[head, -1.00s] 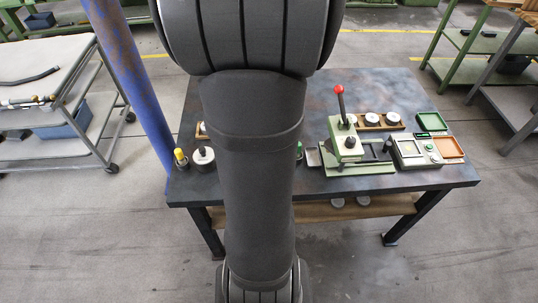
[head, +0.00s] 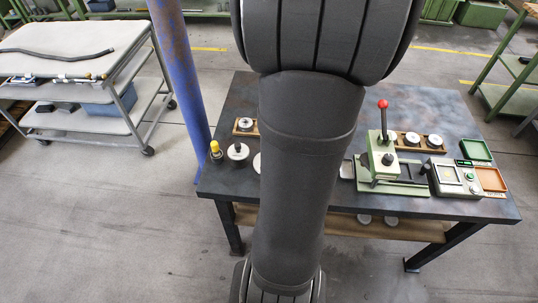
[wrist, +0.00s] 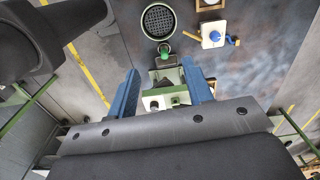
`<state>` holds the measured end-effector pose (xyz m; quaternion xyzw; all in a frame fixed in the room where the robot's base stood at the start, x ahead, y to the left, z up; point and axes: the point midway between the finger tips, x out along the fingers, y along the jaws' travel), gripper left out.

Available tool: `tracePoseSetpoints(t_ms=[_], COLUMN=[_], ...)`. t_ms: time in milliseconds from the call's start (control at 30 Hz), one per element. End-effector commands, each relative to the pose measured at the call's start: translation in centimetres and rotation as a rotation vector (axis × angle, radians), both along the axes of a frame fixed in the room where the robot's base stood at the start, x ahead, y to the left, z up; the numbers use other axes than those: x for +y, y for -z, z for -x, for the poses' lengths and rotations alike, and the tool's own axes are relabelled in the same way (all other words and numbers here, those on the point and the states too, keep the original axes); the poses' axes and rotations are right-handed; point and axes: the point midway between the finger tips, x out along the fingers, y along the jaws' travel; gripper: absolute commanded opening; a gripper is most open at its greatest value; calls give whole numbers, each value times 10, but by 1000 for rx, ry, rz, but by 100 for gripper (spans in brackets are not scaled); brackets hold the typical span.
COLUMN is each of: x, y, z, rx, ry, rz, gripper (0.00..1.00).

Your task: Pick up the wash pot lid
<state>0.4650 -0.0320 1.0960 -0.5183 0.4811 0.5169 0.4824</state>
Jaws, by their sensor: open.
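A round pale lid with a dark knob (head: 237,151) sits on a dark pot at the left end of the table; it may be the wash pot lid. The wrist view shows a white piece with a blue knob (wrist: 213,35); I cannot tell if it is the same thing. My gripper (wrist: 161,82) is open and empty, its blue fingers spread above green press parts. It is apart from the white piece, which lies up and right of the fingers. In the head view my arm covers the middle of the table and my gripper is hidden.
A yellow-capped bottle (head: 215,149) stands left of the pot. A green lever press (head: 383,155) with a red ball stands at right. A round dark mesh dish (wrist: 158,21) lies ahead of my fingers. A blue post (head: 180,85) rises beside the table's left end.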

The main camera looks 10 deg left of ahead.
Motion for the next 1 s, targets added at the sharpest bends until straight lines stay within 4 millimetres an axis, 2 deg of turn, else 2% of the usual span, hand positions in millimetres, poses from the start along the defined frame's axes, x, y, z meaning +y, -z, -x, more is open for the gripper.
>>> tracePoseSetpoints(t_ms=[33,200,300,400,567,800,1000], x=[14,69,93,107,110,109,109], y=[19,89,120,137,160,210,245], z=[-1,0,6,10,12,12,11], rx=[10,12,9,5,6,8,6], ry=[-78,-426,-591,-688,-719,-716,-714], rz=[-1,-1,-1,0,0,0,0], gripper=[47,47,47,47,47,47,47])
